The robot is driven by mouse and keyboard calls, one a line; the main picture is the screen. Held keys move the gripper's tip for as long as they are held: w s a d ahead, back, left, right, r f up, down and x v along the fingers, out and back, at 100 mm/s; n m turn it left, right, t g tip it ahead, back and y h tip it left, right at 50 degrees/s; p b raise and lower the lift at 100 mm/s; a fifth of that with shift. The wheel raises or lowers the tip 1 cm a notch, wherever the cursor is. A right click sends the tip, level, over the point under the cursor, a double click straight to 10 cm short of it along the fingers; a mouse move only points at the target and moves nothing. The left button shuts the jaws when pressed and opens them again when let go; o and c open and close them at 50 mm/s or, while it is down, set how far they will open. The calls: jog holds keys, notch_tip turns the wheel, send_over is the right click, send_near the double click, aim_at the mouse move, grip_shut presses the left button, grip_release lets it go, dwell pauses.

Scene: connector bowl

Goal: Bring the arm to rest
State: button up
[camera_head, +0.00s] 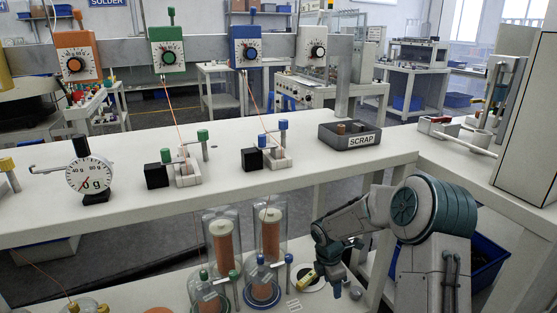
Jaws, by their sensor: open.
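My arm (435,208), grey with dark teal joint covers, reaches left from its mount at the lower right. It bends down in front of the bench's front edge. My gripper (338,283) hangs at its end, pointing down over the lower white surface. It is small and partly hidden by my own wrist, and its jaws are open. A small yellowish cylinder (308,279) shows just left of it; I cannot tell whether they touch.
Two glass-covered copper spools (270,240) (222,245) stand left of my gripper. The white bench (370,172) above carries a dark SCRAP bin (350,135), clamps and a dial gauge (90,174). A tall cabinet (528,120) stands at right. A blue bin (488,262) sits low behind my arm.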

jog(key=s+r+m+t+p, duration=0.1)
jog(key=s+r+m+p, duration=0.6)
jog(key=r, duration=0.8)
jog(key=s+r+m+y+p, duration=0.1)
jog(key=s+r+m+p, duration=0.6)
jog(key=s+r, duration=0.4)
jog(key=s+r+m+t+p, duration=0.1)
jog(key=s+r+m+p, duration=0.6)
jog(key=r, duration=1.3)
jog(key=s+p, duration=0.2)
jog(key=s, duration=0.1)
jog(key=shift+a+t+y, duration=0.3)
jog(key=shift+a, duration=0.05)
jog(key=shift+w, duration=0.1)
